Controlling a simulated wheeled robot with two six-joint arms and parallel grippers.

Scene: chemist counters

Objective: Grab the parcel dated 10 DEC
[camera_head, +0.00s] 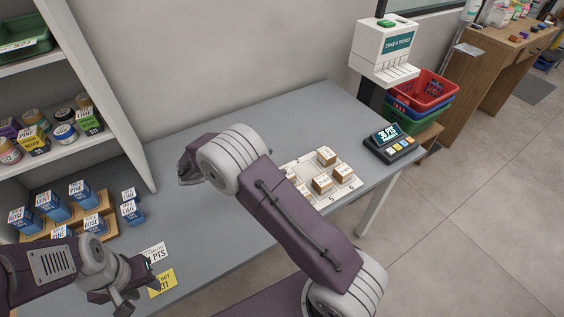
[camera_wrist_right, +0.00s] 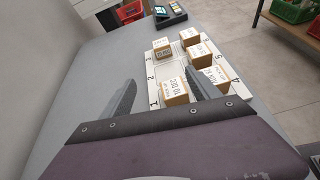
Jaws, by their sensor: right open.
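The parcel marked 10 DEC (camera_wrist_right: 174,92) is a small brown box with a white label, in the wrist view. It stands at the near end of a white numbered tray (camera_wrist_right: 151,70), by number 1. My right gripper (camera_wrist_right: 164,88) is open, and the parcel shows in the gap between its fingers, nearer the right finger. Contact cannot be told. In the head view my right arm hides those fingers and part of the tray (camera_head: 350,184). My left gripper (camera_head: 134,284) looks open and empty over the counter at the lower left.
Several other labelled boxes (camera_wrist_right: 203,54) stand on the tray close behind and right of the parcel. A keypad device (camera_head: 391,142) is at the counter's right end. Blue boxes (camera_head: 82,192) on a wooden stand and a yellow card (camera_head: 161,284) are left. The counter's middle is clear.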

